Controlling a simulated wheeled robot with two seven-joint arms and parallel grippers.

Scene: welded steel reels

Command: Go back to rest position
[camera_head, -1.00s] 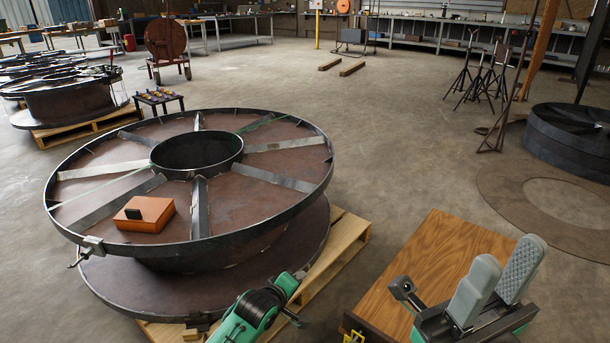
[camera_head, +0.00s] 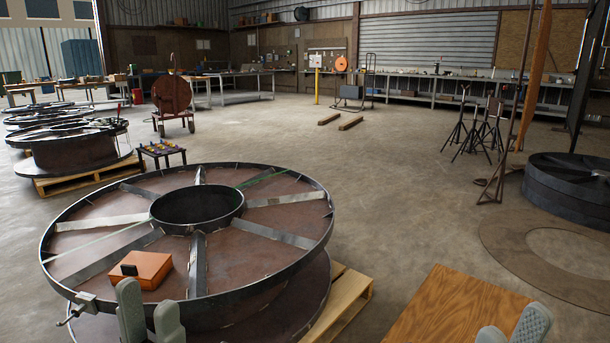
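My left gripper (camera_head: 150,318) shows only its grey finger pads, at the bottom left in front of the near reel's rim. A gap shows between the pads and nothing is seen in it. My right gripper (camera_head: 512,332) shows only its grey finger pads at the bottom right, over the wooden table's edge area. Its pads are apart at the top, with nothing seen between them. The large steel reel (camera_head: 245,272) lies flat with spokes and a central hub. An orange box (camera_head: 148,272) with a black handle sits on it. The rest of both grippers is below the frame.
A wooden tabletop (camera_head: 450,306) is at the lower right. The reel rests on a wooden pallet (camera_head: 345,300). A small table with colourful items (camera_head: 161,153), stands (camera_head: 478,125) and stacked dark rings (camera_head: 570,183) stand further back.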

